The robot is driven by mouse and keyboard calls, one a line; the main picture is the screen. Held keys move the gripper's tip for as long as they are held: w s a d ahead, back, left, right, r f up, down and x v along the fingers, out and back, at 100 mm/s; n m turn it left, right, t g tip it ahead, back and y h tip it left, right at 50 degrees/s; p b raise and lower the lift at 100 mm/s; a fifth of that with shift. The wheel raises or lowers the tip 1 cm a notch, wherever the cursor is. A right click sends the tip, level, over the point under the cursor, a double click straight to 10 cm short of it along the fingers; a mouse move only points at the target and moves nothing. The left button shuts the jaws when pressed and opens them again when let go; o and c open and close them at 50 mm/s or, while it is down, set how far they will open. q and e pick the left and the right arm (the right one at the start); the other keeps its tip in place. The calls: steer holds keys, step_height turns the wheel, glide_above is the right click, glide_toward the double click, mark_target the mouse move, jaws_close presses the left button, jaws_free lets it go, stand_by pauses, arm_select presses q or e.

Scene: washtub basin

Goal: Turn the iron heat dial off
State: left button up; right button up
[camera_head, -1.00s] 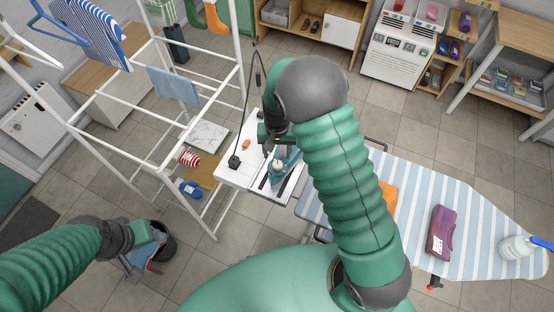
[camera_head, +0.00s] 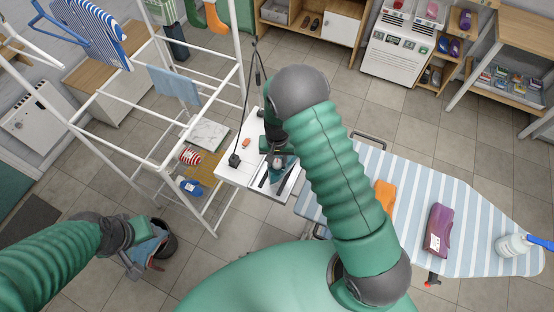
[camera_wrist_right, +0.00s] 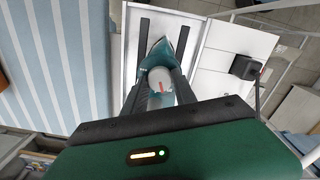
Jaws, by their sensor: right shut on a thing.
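The teal iron (camera_head: 279,177) stands on the white end plate of the ironing board, partly hidden in the head view by my right gripper (camera_head: 276,158). In the right wrist view the iron (camera_wrist_right: 157,54) points away, between two dark strips. Its round white heat dial (camera_wrist_right: 160,80) has a small red mark. My right gripper (camera_wrist_right: 160,90) has its two dark fingers shut on the dial, one at each side. My left gripper (camera_head: 132,266) is low at the left, beside a dark bucket with bluish cloth. Its fingers are too unclear to read.
The striped ironing board (camera_head: 470,225) extends right, with orange cloth (camera_head: 384,195), a purple item (camera_head: 439,230) and a spray bottle (camera_head: 515,245). A black cord base (camera_head: 234,160) sits on the white plate. A white drying rack (camera_head: 150,160) stands close left.

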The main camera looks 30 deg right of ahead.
mark_target(277, 162)
jaws_close()
steer(key=shift+f+n+b, duration=0.2)
steer(key=shift+n+b, duration=0.25)
steer(key=shift+n, duration=0.15)
steer(key=shift+w+n+b, duration=0.1)
steer(key=shift+n+b, duration=0.25)
steer(key=shift+n, duration=0.45)
steer(key=shift+r+n, duration=0.2)
steer(key=shift+n, duration=0.7)
steer(key=o, duration=1)
jaws_free()
steer(key=shift+o, duration=0.2)
step_height(277, 162, up, 17)
steer(key=b, duration=0.3)
steer(key=shift+f, duration=0.15)
